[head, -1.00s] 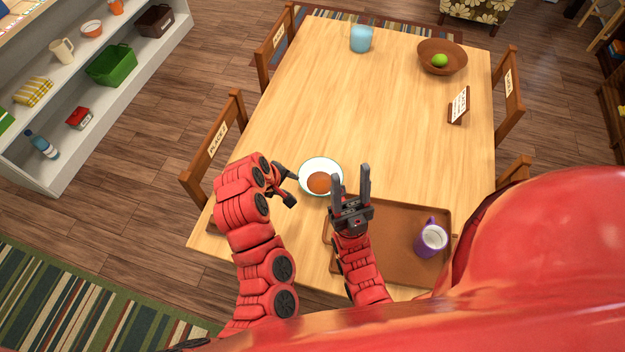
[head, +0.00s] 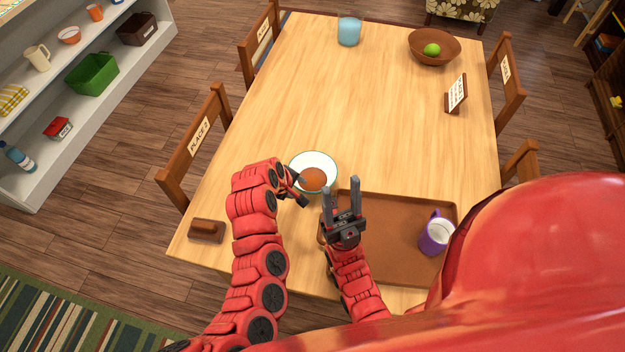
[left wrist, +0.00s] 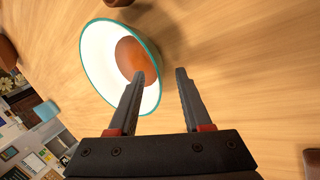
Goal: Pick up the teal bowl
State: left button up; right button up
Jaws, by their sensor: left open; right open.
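The teal bowl (head: 322,158), white inside with a teal rim, sits on the wooden table near its front, with an orange-brown round patch or content inside. It also shows in the left wrist view (left wrist: 97,57). My left gripper (head: 303,188) is open and empty at the bowl's near left side. In the left wrist view its fingers (left wrist: 161,73) are spread at the rim, one overlapping the bowl and the other just outside it. Contact cannot be told. My right gripper (head: 341,182) is open and empty, pointing up, just right of the bowl over the tray's edge.
A brown tray (head: 395,268) with a purple mug (head: 436,234) lies at the front right. A brown bowl (head: 420,46) with a green fruit, a blue cup (head: 349,31) and a sign (head: 457,93) stand farther back. The table's middle is clear.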

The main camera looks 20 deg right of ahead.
pick_arm(q)
jog(key=b+x, duration=0.1)
jog(key=x, duration=0.1)
jog(key=shift+w+f, duration=0.1)
jog(key=shift+f, duration=0.25)
jog(key=shift+r, duration=0.15)
jog(key=shift+c, duration=0.7)
grip_shut()
